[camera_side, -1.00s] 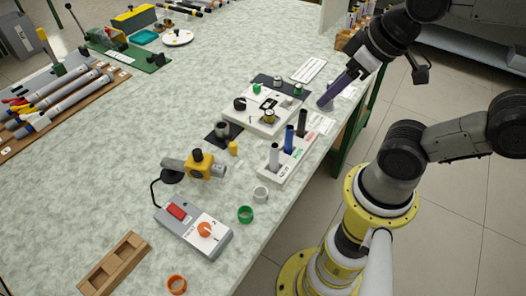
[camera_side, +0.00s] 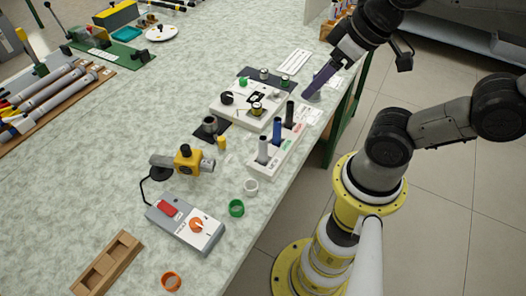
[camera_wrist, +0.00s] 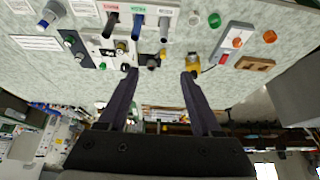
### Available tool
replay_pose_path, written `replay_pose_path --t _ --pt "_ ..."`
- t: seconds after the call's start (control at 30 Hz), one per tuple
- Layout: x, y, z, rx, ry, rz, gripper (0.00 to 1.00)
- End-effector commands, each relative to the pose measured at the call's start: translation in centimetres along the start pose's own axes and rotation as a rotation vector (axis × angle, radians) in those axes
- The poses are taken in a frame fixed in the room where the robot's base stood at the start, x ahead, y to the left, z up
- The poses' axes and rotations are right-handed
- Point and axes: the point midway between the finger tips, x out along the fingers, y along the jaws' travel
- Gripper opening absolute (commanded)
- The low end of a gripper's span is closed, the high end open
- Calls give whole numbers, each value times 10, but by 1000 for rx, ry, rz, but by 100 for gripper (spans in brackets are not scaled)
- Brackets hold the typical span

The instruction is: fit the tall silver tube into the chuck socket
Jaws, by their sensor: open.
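The silver tube (camera_side: 263,147) stands upright in the near end of a white rack (camera_side: 262,170), beside a blue and a black rod; it also shows in the wrist view (camera_wrist: 164,22). A dark grey round socket (camera_side: 209,125), which looks like the chuck socket, sits on a black pad left of the rack. It appears in the wrist view (camera_wrist: 153,63) too. My gripper (camera_side: 309,97) is above the bench near its right edge, beyond the rack and away from the tube. Its purple fingers are wide apart and empty in the wrist view (camera_wrist: 157,76).
A blue rod (camera_side: 277,130) and black rod (camera_side: 290,112) stand close to the tube. A small yellow peg (camera_side: 221,142) is near the socket. A yellow clamp device (camera_side: 187,159), a control box (camera_side: 185,224) and coloured rings (camera_side: 236,208) lie nearer. The bench's left middle is clear.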

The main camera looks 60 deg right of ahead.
Motion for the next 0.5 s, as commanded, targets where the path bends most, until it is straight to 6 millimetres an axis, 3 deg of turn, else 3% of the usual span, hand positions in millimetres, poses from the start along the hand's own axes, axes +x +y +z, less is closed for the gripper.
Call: replay_pose_path --t 0.17,0.33,0.5 --pt "0 0 0 101 1 0 66" --pt "-4 0 -15 430 9 -2 66" --pt "13 1 -37 835 -66 31 66"
